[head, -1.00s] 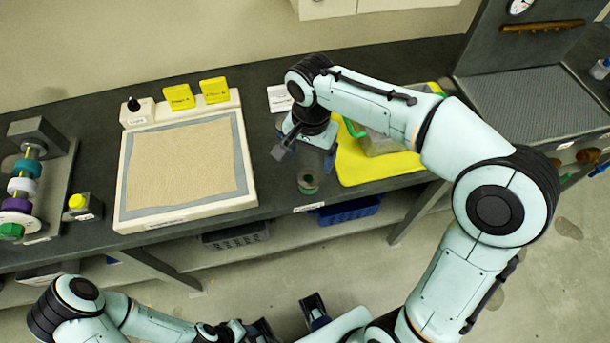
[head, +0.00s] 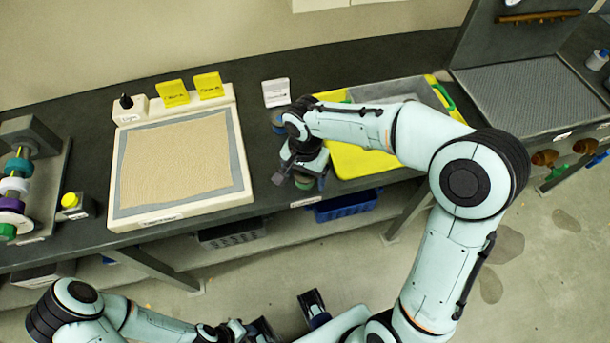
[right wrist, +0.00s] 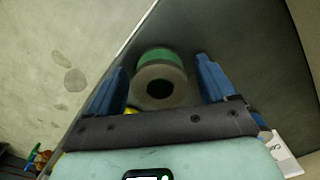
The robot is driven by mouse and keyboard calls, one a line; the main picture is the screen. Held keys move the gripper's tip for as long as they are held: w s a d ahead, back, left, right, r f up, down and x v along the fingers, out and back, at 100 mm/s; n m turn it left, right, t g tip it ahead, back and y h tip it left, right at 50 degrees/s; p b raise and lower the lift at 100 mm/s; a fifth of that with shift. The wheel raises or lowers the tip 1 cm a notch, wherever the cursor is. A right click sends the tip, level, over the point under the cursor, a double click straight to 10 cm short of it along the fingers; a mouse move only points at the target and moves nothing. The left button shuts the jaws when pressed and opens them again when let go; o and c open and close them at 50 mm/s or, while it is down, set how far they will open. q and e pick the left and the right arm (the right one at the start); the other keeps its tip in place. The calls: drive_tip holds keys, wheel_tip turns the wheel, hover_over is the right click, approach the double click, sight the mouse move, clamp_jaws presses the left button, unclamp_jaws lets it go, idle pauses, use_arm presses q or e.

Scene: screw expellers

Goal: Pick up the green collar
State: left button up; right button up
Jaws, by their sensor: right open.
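A short round collar with a green band and a grey end with a dark hole (right wrist: 160,82) stands between my right gripper's fingers in the right wrist view. In the head view it is mostly hidden under my right gripper (head: 301,180), near the bench's front edge. The right gripper is open, with a blue finger on each side of the collar and gaps visible on both sides. Another green ring (head: 8,232) sits at the near end of the shaft stand at far left. My left gripper (head: 288,320) is low at the bottom, away from the bench; its jaws are unclear.
A framed tan pad (head: 180,165) with two yellow blocks behind lies left of the right gripper. A yellow mat (head: 365,160) with a grey, green-handled tray (head: 425,92) lies to the right. A white card (head: 276,92) stands behind. A blue bin (head: 345,207) hangs below the bench front.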

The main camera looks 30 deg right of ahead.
drive_tip(key=c, duration=1.3)
drive_tip(key=shift+o, duration=0.2)
drive_tip(key=shift+r, duration=0.15)
